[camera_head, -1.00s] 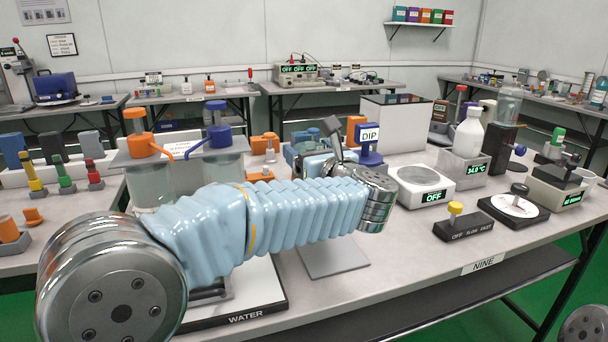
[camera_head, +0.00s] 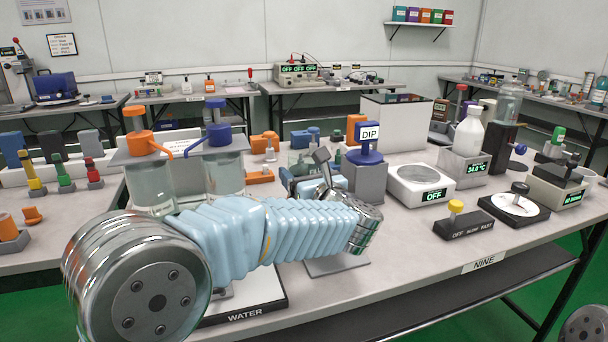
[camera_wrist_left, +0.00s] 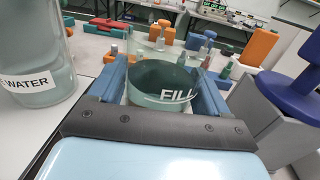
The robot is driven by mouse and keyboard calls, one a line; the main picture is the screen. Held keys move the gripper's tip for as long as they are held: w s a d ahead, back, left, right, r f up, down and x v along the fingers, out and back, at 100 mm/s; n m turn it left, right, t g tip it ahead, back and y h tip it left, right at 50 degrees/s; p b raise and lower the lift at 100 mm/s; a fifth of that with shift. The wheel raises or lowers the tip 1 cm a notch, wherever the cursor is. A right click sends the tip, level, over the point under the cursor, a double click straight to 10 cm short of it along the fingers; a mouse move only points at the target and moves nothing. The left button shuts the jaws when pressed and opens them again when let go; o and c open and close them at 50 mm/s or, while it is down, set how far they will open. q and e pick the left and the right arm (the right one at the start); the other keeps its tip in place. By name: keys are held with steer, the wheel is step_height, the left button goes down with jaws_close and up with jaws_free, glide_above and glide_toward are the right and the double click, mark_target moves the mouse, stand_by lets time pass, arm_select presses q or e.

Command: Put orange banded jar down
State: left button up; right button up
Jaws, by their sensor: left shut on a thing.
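My left gripper (camera_wrist_left: 160,72) is shut on a clear glass jar (camera_wrist_left: 150,88) in the left wrist view. The jar stands between the two blue fingers, with white FILL lettering and a dark teal lower part. No orange band can be made out on it. In the head view my left arm reaches across the front of the table, and the gripper (camera_head: 292,178) is largely hidden behind my wrist. A little greenish glass (camera_head: 299,160) shows above it. Whether the jar's base touches anything is hidden. My right gripper is not in view.
A WATER tank (camera_wrist_left: 38,75) stands left of the jar; dispensers with an orange (camera_head: 137,143) and a blue top (camera_head: 217,134) stand left. The table front (camera_head: 405,255) is bare.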

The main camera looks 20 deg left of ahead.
arm_select(q)
steer(key=o, duration=1.5)
steer(key=shift+c, duration=0.2)
steer(key=shift+r, duration=0.15)
steer(key=shift+s+d+p, duration=0.1)
steer(key=shift+d+p, duration=0.05)
steer(key=shift+p, duration=0.2)
steer(key=b+v, duration=0.2)
steer(key=v, duration=0.9)
steer(key=shift+s+d, duration=0.15)
steer(key=shift+s, duration=0.2)
